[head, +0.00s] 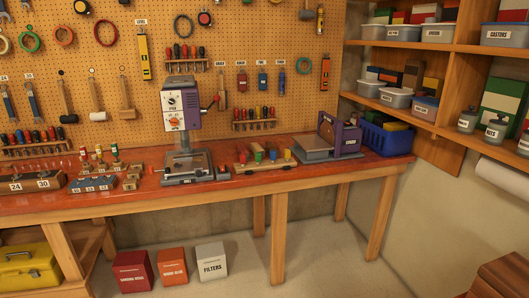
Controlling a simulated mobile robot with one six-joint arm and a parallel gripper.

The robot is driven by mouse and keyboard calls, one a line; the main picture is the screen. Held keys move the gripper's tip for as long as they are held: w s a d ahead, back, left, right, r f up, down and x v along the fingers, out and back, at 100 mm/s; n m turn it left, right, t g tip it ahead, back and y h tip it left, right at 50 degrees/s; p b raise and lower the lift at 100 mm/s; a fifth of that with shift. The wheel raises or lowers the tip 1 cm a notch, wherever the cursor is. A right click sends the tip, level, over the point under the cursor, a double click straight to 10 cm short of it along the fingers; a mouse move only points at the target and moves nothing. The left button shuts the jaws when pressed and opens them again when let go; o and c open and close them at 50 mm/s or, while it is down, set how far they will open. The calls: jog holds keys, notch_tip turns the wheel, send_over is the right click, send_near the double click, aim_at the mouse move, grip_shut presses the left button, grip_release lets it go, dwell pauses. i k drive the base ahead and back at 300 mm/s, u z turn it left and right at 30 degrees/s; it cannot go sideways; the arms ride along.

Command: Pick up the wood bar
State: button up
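I cannot single out the wood bar with certainty. A low wooden piece (246,167) lies on the red-topped workbench (225,186), right of the drill press, with several small coloured pieces on or beside it. Short tan wooden blocks (131,178) lie on the bench left of the drill press. A yellowish piece (396,126) shows at the top of the blue crate (385,141) at the bench's right end; its material is too small to tell. My gripper is not in view.
The purple drill press (180,112) and a purple-sided machine (345,138) stand on the bench. Red, orange and white boxes (211,262) stand on the floor below. Shelves with bins (396,97) line the right wall.

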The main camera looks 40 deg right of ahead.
aim_at(269, 145)
jog(key=z, duration=0.1)
jog(key=i, duration=0.95)
jog(key=u, duration=0.05)
